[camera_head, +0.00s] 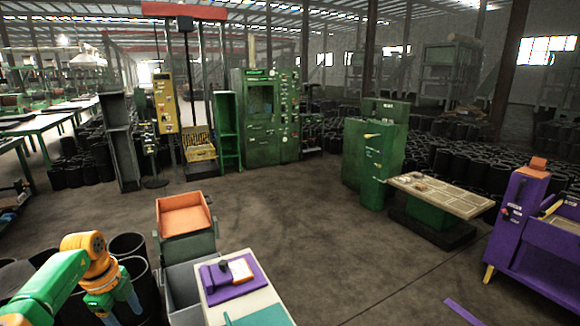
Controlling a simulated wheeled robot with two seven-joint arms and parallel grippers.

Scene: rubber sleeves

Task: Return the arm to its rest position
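My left arm comes in from the lower left, green with an orange joint. My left gripper (114,303), bluish, points down at the bottom left edge, over or in front of several black rubber sleeves (128,246) on the floor. It is small and partly cut off, so I cannot tell whether it is open or shut, or whether it touches a sleeve. My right arm and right gripper do not show.
A grey bin with an orange tray (183,215) stands right of my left gripper. Beside it is a pale table (262,302) bearing a purple board (226,283) with small items. A purple machine (520,220) stands at right. The middle floor is clear.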

